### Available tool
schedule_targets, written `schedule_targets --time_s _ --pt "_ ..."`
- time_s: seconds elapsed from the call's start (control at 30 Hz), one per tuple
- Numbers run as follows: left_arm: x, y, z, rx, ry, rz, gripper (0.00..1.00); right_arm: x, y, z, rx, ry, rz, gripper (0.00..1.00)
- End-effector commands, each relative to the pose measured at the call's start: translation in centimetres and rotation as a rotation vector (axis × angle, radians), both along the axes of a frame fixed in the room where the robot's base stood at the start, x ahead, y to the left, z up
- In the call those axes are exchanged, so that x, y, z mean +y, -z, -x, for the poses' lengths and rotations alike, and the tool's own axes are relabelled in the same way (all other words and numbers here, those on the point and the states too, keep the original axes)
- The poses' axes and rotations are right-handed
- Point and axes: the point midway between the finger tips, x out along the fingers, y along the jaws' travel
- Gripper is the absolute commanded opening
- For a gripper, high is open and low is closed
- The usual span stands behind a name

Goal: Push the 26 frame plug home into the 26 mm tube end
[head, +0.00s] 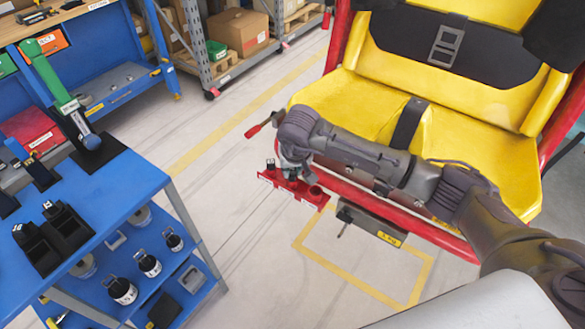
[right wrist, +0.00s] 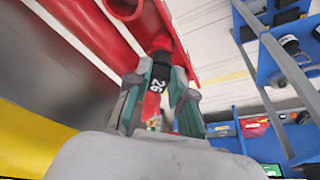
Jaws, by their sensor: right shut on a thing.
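The 26 frame plug (right wrist: 160,78) is black with a white "26" and sits between the fingertips of my right gripper (right wrist: 160,100) in the right wrist view. In the head view my right gripper (head: 288,170) is over the red bar (head: 313,197) in front of the yellow seat, and hides the plug there. The gripper is shut on the plug. My left gripper is not in view.
Another open red tube end (right wrist: 125,6) is beside the plug's tube. The yellow seat (head: 455,130) stands close under my right arm. A blue workbench cart (head: 150,175) with tools and black holders stands at left. Floor between cart and seat is clear.

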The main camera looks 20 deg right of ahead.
Motion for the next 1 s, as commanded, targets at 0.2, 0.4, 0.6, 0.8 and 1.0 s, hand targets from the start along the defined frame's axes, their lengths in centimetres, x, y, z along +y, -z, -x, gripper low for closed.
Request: schedule_targets --time_s 0.2,0.4,0.6,0.8,1.0 --pt "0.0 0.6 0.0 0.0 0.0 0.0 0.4 0.0 0.5 0.0 0.0 0.0 0.001 0.0" --pt "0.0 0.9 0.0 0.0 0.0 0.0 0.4 0.0 0.9 0.0 -0.001 0.0 0.001 0.0" --pt "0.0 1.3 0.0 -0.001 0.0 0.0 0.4 0.0 1.3 0.0 -0.001 0.001 0.001 0.0" --pt "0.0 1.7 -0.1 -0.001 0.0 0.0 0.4 -0.1 1.7 0.0 -0.001 0.001 0.001 0.0" --pt "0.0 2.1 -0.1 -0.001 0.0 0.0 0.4 0.0 2.1 0.0 -0.001 0.001 0.001 0.0"
